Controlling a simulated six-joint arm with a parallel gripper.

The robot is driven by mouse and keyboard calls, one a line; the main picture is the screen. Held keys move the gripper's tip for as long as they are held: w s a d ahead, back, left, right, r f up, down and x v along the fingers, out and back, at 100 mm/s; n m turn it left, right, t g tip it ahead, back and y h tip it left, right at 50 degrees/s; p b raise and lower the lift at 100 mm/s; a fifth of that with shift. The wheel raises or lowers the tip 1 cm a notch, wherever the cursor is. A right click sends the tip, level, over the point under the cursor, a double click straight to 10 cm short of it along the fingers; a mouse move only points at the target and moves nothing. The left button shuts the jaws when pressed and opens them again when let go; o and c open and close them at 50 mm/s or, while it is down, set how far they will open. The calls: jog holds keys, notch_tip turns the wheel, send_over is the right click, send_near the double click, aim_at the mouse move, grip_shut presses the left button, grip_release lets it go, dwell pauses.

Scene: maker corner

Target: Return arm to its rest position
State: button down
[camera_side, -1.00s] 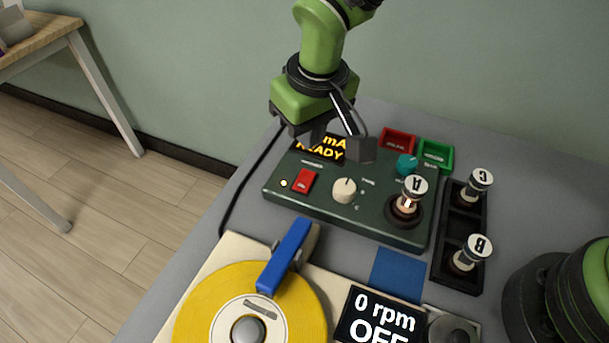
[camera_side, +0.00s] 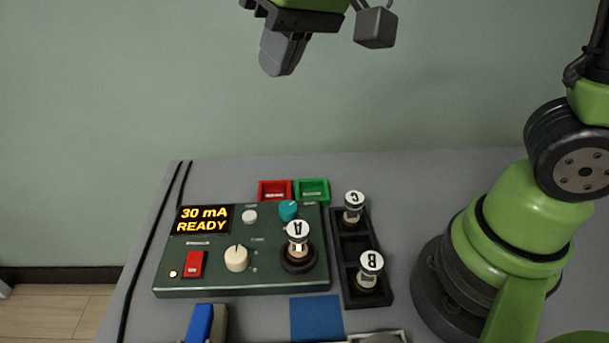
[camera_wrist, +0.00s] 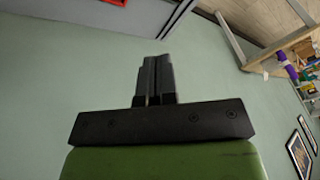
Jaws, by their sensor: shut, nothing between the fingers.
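My gripper (camera_side: 282,50) hangs high above the back of the table at the top of the side view, well clear of everything on it. In the wrist view its fingers (camera_wrist: 155,80) lie together with nothing between them. My arm stands at the right of the side view. Below is a dark green control box (camera_side: 209,284) with a display (camera_side: 203,219) reading "30 mA READY". A tube marked A (camera_side: 298,235) stands upright in the box's socket. Tubes C (camera_side: 354,206) and B (camera_side: 370,268) stand in a black rack (camera_side: 354,244).
A red tray (camera_side: 275,191) and a green tray (camera_side: 311,191) sit behind the box. In the wrist view, a wooden table (camera_wrist: 283,45) stands by the wall at the right.

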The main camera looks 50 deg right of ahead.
jog(key=s+d+r+m+t, duration=0.1)
jog(key=s+d, duration=0.2)
jog(key=s, duration=0.4)
jog(key=s+d+r+m+t, duration=0.1)
jog(key=s+d+m+t, duration=0.1)
jog(key=s+d, duration=0.2)
jog(key=s, duration=0.3)
jog(key=w+a+n+g, duration=0.4)
jog(key=w+a+n, duration=0.4)
jog(key=w, duration=0.6)
jog(key=w+a+f+n+g+h, duration=0.1)
jog(key=w+a+f+n, duration=0.1)
jog(key=a+f, duration=0.4)
jog(key=w+a+f+n+g+h, duration=0.1)
jog(key=w+a+f+n+h, duration=0.1)
jog(key=a+f, duration=0.5)
jog(key=shift+w+a+f+n, duration=0.25)
jog(key=shift+w+a+n, duration=0.15)
jog(key=shift+a, duration=0.25)
